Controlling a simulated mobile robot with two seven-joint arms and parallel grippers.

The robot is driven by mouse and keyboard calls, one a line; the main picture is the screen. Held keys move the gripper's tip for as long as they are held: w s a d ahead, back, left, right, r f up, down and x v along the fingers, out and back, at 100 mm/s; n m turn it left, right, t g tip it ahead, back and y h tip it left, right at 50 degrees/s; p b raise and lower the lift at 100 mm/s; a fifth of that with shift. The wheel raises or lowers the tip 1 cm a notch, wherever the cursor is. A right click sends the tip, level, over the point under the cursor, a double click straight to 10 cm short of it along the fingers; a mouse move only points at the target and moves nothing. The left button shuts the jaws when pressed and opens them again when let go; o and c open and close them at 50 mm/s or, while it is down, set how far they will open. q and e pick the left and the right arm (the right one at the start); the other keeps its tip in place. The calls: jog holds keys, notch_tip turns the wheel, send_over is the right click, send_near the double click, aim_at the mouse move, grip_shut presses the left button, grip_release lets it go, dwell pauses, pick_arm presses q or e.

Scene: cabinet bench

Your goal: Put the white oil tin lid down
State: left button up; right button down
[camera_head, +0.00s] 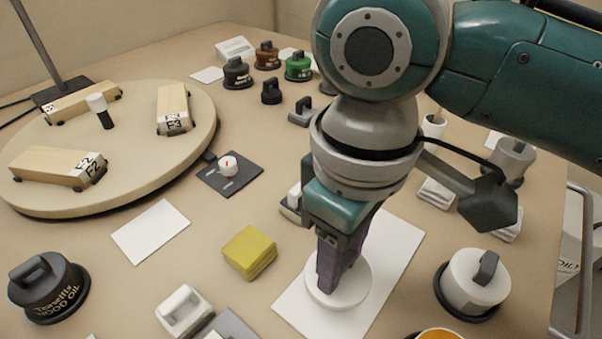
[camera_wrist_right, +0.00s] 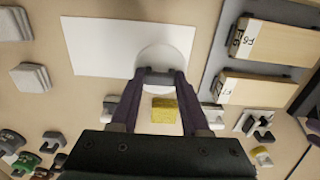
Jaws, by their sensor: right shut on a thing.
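The white lid (camera_head: 350,290) is a round white disc at the lower middle of the head view, on or just above a white sheet (camera_head: 300,306). My right gripper (camera_head: 332,278) points down over it with its purple fingers shut on it. In the right wrist view the lid (camera_wrist_right: 166,58) lies beyond the fingertips, and my right gripper (camera_wrist_right: 160,76) is closed on its grey handle. The white sheet (camera_wrist_right: 100,45) extends to the left there. I cannot tell whether the lid touches the sheet.
A yellow sponge-like block (camera_head: 249,252) lies left of the lid. A white pot with a dark handle (camera_head: 474,284) stands right of the sheet, and a black wood oil tin (camera_head: 47,287) stands far left. A round turntable (camera_head: 140,165) bears wooden blocks.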

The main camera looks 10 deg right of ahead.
pick_arm(q)
jog(key=f+b, duration=0.2)
jog(key=shift+a+f, duration=0.2)
jog(key=shift+f, duration=0.15)
pick_arm(e)
notch_tip(320, 180, down, 7)
jog(key=shift+f, duration=0.15)
jog(key=shift+c, duration=1.9)
grip_release()
pick_arm(q)
jog(key=shift+d, duration=0.1)
